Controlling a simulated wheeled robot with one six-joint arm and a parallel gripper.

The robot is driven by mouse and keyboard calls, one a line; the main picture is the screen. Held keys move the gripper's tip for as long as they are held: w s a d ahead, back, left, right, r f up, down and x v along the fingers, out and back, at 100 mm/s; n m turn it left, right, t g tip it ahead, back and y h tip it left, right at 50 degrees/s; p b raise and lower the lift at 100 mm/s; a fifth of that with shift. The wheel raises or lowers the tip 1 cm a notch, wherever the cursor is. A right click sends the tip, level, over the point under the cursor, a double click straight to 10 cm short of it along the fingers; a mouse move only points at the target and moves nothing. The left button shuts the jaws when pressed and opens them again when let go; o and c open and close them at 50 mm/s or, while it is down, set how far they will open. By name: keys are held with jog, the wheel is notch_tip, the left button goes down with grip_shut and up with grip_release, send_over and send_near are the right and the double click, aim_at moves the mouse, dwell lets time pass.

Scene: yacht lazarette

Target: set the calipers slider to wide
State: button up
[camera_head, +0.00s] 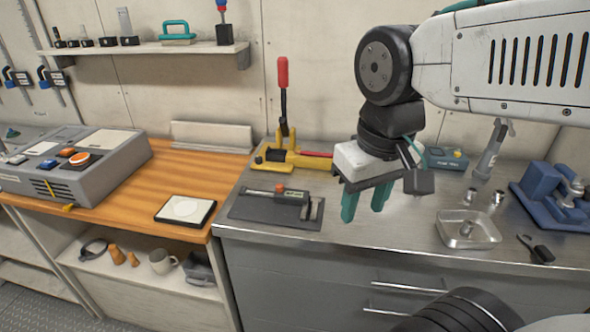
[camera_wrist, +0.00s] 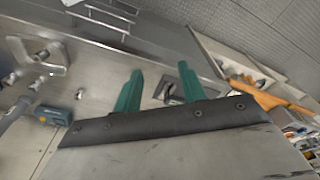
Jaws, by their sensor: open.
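The calipers (camera_head: 278,194) lie on a dark mat (camera_head: 247,212) on the steel counter, left of my gripper in the head view. They have a dark body with a small red-orange mark and jaws at the right end. The slider's exact setting is too small to read. My gripper (camera_head: 364,208) hangs above the counter to the right of the calipers, its teal fingers pointing down, apart and empty. In the wrist view the open fingers (camera_wrist: 158,85) point toward the counter, and part of a dark and metal object shows between them; I cannot tell for sure that it is the calipers.
A yellow toggle press with a red handle (camera_head: 283,80) stands behind the calipers. A metal tray (camera_head: 468,243), a blue vise (camera_head: 545,190) and a teal-grey box (camera_head: 447,158) are to the right. A white-topped pad (camera_head: 186,209) lies on the wooden counter at left.

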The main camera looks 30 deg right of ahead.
jog(key=w+m, duration=0.2)
jog(key=w, duration=1.3)
jog(key=m+g, duration=0.1)
send_over(279, 185)
notch_tip(279, 185, down, 6)
jog(key=shift+d+f, duration=0.1)
jog(key=shift+f, duration=3.85)
